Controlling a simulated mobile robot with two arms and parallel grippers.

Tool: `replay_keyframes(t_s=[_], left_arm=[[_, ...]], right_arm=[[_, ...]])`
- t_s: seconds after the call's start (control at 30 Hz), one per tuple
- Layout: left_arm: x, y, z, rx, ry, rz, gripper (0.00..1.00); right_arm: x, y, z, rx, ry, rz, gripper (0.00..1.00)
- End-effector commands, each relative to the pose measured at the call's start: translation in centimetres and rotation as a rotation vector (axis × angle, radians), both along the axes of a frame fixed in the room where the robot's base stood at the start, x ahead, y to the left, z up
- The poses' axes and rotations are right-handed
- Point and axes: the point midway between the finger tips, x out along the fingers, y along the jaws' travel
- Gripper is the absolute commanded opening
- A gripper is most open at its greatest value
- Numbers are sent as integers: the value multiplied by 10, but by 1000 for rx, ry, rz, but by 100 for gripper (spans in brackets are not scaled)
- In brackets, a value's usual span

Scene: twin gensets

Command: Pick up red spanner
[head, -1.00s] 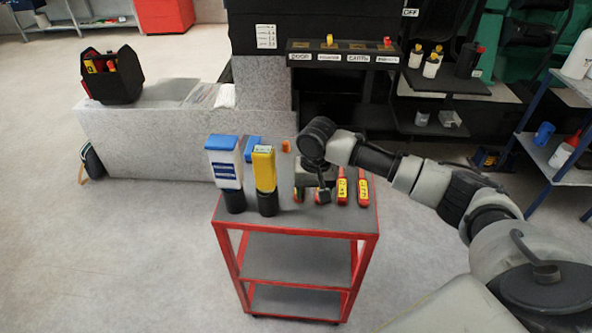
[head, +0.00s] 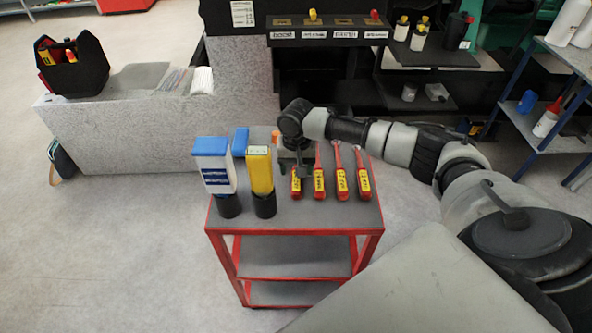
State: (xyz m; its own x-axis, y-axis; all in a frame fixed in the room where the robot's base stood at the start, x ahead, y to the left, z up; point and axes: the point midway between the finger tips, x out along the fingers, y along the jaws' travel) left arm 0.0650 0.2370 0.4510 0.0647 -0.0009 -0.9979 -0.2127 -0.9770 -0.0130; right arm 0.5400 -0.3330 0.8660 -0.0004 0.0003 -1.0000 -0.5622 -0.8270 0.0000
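Several red spanners with yellow labels lie side by side on the top of the red cart (head: 300,221). From left to right they are a first spanner (head: 296,186), a second (head: 319,182), a third (head: 342,184) and a fourth (head: 364,182). My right gripper (head: 303,170) points down over the upper part of the two leftmost spanners and partly hides the first. Its fingers are small and dark, so I cannot tell if they are open or touching a spanner. My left gripper is out of view.
Left of the spanners stand a blue-and-white bottle (head: 213,172), a yellow bottle (head: 260,172) and a blue item (head: 240,142) behind them. A black tool bag (head: 75,70) sits on the grey block. A blue shelf rack (head: 520,120) stands at right.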

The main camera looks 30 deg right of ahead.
Motion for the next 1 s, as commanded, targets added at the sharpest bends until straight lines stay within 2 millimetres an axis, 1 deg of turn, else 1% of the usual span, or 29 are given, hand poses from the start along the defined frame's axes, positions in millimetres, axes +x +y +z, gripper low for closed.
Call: replay_keyframes(t_s=[0.13, 0.23, 0.33, 0.53, 0.57, 0.7, 0.93, 1.0], left_arm=[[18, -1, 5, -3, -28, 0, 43], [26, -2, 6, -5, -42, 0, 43], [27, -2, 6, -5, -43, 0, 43], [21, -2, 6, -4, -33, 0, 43], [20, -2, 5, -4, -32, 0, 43], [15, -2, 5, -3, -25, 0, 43], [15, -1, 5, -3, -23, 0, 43], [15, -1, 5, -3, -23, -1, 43]], right_arm=[[0, 1, -23, -1, 3, -1, 62], [0, 1, -35, -1, 3, 0, 62], [0, 1, -40, 0, 1, 1, 62], [0, 1, -41, 0, 1, 1, 62], [0, 1, -41, 0, 1, 1, 59], [0, 1, -41, 0, 1, 1, 37], [0, 1, -40, 0, 1, 0, 2], [0, 1, -40, 0, 1, 0, 0]])
